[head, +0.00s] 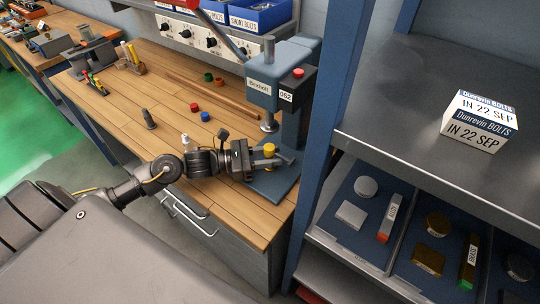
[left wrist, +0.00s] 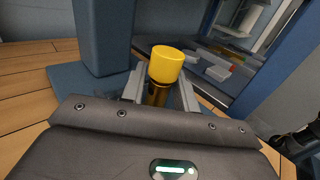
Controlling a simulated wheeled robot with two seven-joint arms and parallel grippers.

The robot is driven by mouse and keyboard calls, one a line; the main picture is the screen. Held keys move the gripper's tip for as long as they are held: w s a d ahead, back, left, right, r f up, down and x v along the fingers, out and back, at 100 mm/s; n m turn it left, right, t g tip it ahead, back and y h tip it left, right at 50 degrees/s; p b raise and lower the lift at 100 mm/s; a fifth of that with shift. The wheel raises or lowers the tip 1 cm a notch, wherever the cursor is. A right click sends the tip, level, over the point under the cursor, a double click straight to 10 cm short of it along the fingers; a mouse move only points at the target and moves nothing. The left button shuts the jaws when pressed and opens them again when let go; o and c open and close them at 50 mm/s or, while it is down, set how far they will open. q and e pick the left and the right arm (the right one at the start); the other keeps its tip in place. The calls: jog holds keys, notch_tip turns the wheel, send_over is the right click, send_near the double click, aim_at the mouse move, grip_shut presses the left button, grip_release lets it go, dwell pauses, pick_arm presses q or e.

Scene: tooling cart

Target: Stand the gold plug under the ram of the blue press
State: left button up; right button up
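The gold plug (head: 269,150) is upright between the fingers of my left gripper (head: 270,158), over the blue press's base plate (head: 276,184). In the left wrist view the plug (left wrist: 166,65) shows a wide yellow head above a narrower, darker gold stem. The fingers are on both sides of the stem, with a gap visible on the right side, so the gripper looks open around it. The plug's foot is hidden. The blue press (head: 291,80) has its ram (head: 269,124) raised above the plug in the head view. My right gripper is not in view.
A shelf unit (head: 440,80) to the right carries a labelled bolt box (head: 480,122) and lower trays of metal parts. The bench's front left is mostly clear.

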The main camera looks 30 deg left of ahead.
pick_arm(q)
jog(key=shift+o, duration=1.1)
jog(key=shift+r, duration=0.2)
jog(key=shift+s+a+f, duration=0.15)
jog(key=shift+a, duration=0.1)
jog(key=b+v, duration=0.2)
jog(key=v, duration=0.7)
jog(key=shift+s+a+b, duration=0.15)
jog(key=shift+s+b, duration=0.05)
jog(key=shift+b, duration=0.2)
jog(key=shift+v, duration=0.95)
jog(key=shift+r, duration=0.2)
